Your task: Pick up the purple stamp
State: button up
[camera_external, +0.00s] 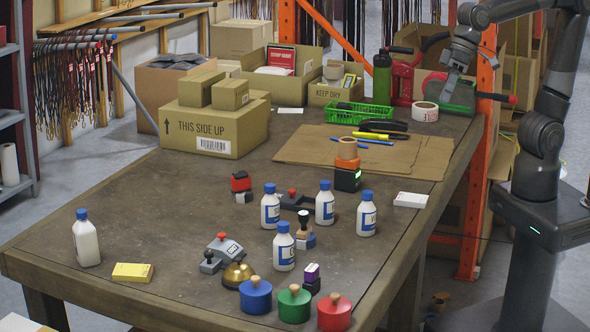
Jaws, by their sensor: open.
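The purple stamp (312,272) is small, with a purple top and a dark lower part. It stands near the front of the table (170,205), just behind the green-lidded and red-lidded pots. My gripper (452,72) is at the far right end of the table, well away from the stamp. It is open and appears empty, though its fingers are small and partly hard to see against the things behind it.
A blue pot (255,297), green pot (294,305) and red pot (334,314) stand in front of the stamp. A brass bell (238,273) and a white bottle (285,253) are close by. Cardboard sheets (290,150) lie farther back. The table's left middle is mostly clear.

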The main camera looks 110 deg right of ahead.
jog(key=w+a+f+m, duration=0.15)
jog(key=w+m, duration=0.45)
jog(key=w, duration=0.6)
jog(key=m+g+y, duration=0.2)
jog(key=m, duration=1.3)
send_over(313, 265)
jog(key=s+d, duration=0.2)
jog(key=d, duration=0.1)
notch_tip(313, 265, down, 22)
jog(key=x, duration=0.4)
jog(key=shift+w+a+f, duration=0.2)
jog(key=shift+a+f, duration=0.05)
jog(key=shift+a, duration=0.1)
jog(key=x, duration=0.5)
jog(key=shift+s+a+f, duration=0.2)
jog(key=shift+f, duration=0.2)
grip_shut()
